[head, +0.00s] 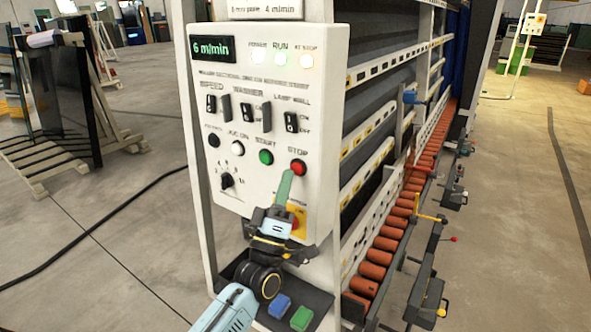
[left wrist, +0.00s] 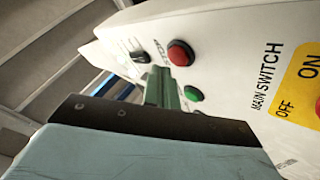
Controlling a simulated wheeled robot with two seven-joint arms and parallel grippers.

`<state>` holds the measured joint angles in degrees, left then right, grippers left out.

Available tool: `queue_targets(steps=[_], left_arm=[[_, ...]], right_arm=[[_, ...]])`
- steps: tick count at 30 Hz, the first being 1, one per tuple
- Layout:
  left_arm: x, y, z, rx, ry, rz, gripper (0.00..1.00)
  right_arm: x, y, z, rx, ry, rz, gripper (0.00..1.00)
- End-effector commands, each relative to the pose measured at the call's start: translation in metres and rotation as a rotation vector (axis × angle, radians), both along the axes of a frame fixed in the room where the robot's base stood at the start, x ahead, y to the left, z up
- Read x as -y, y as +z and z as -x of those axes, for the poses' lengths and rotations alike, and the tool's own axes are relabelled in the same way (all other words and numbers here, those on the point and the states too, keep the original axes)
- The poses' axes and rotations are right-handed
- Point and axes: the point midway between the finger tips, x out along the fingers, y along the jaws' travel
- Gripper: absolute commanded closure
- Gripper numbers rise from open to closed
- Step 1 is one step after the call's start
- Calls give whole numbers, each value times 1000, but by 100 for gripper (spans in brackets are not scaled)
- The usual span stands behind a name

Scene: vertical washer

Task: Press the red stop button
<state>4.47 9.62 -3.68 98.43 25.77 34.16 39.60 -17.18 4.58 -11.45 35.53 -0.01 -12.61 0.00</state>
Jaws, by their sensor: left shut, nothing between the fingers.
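The red stop button (head: 298,167) sits on the white control panel (head: 225,120), under the label STOP. It also shows in the left wrist view (left wrist: 181,53). My left gripper (head: 288,176) is shut and empty, with its green fingers pointing up at the panel. In the head view the fingertips are just below the red button and overlap its lower edge. In the left wrist view the green fingers (left wrist: 162,88) are close to the button. I cannot tell whether they touch it. My right gripper is not in view.
The green start button (head: 266,157) is left of the red one. A yellow main switch plate (head: 298,211) with a red knob is behind my gripper's wrist. Orange rollers (head: 378,255) run along the right.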

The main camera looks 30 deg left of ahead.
Motion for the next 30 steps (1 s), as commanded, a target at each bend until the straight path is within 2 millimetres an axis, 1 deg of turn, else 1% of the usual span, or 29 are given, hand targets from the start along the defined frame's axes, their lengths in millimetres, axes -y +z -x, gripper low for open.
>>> queue_targets(steps=[15,24,30], left_arm=[[0,0,0,0,0,0,100],[1,0,-9,1,1,1,100],[1,0,-9,0,0,0,100]], right_arm=[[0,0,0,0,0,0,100],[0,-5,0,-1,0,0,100],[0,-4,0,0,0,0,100]])
